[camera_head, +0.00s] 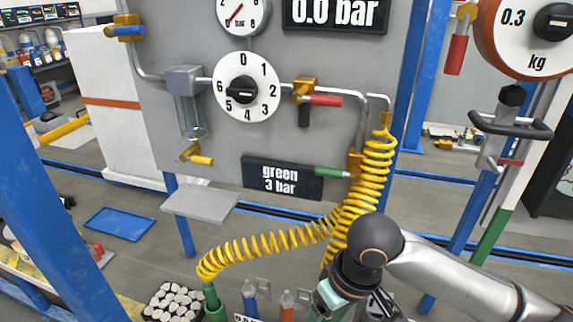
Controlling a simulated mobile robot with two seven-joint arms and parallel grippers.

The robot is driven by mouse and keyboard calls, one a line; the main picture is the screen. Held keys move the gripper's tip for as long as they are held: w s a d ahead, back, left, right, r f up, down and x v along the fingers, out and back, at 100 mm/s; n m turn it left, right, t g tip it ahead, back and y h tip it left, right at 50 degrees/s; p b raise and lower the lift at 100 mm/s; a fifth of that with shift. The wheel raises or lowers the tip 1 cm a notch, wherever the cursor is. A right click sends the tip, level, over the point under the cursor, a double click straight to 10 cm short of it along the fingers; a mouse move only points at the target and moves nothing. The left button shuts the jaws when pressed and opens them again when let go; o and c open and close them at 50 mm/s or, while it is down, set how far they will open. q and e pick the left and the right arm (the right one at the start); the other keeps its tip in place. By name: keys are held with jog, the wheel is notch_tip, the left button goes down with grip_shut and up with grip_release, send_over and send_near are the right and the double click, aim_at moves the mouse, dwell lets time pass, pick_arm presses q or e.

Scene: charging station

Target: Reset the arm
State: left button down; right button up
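My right arm (455,272) comes in from the lower right, silver with a dark round joint at its end. Below that joint, a dark and pale-green wrist part (338,296) reaches down to the bottom edge. The fingertips of my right gripper cannot be made out, so I cannot tell whether it is open or holds anything. The arm end is in front of the lower part of the yellow coiled hose (368,180) and hides some of it. I cannot tell if they touch. My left arm and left gripper are not in view.
A grey panel holds a numbered dial (246,65), a red-handled valve (325,101) and a "green 3 bar" sign (282,178). The hose's other end meets a green bottle (214,304). A blue bottle (249,297) and an orange bottle (287,303) stand nearby. A grey shelf (200,203) is bare.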

jog(key=w+a+f+m+t+y, duration=0.3)
jog(key=a+f+t+y, duration=0.25)
jog(key=f, duration=0.45)
jog(key=s+d+f+t+h, duration=0.2)
jog(key=s+d+f, duration=0.3)
jog(key=d+f, duration=0.2)
jog(key=s+d+f+m+t+h, duration=0.1)
jog(key=s+d+f+h, duration=0.2)
jog(key=s+d+f, duration=0.3)
jog(key=d+f, duration=0.1)
jog(key=d, duration=0.2)
jog(key=shift+s+f+t, duration=0.2)
jog(key=shift+f+t, duration=0.15)
